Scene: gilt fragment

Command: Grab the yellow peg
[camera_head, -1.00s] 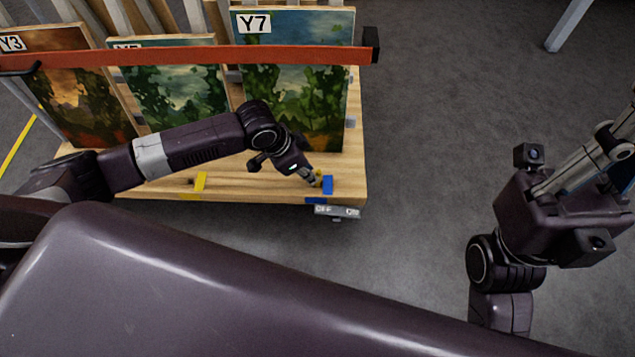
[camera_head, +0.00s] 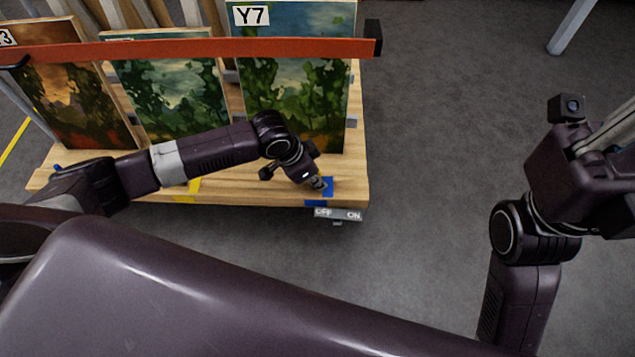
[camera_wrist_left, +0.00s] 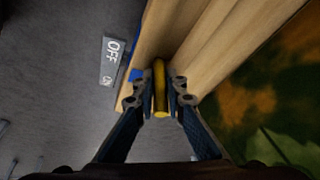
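The yellow peg (camera_wrist_left: 160,88) stands between the two fingers of my left gripper (camera_wrist_left: 160,98) in the left wrist view. The finger pads lie close against both sides of it, with no clear gap. In the head view my left gripper (camera_head: 318,184) is at the front right corner of the wooden cart (camera_head: 250,193), and the peg is hidden by it there. My right gripper's body (camera_head: 575,165) is at the right edge, over the floor. Its fingertips are cut off by the frame.
Blue tape (camera_head: 328,186) and yellow tape (camera_head: 193,187) mark the cart deck. An OFF/ON plate (camera_head: 338,214) hangs at its front edge. Paintings (camera_head: 295,105) stand behind my left arm, with a red bar (camera_head: 200,48) across them. Grey floor (camera_head: 430,130) is open to the right.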

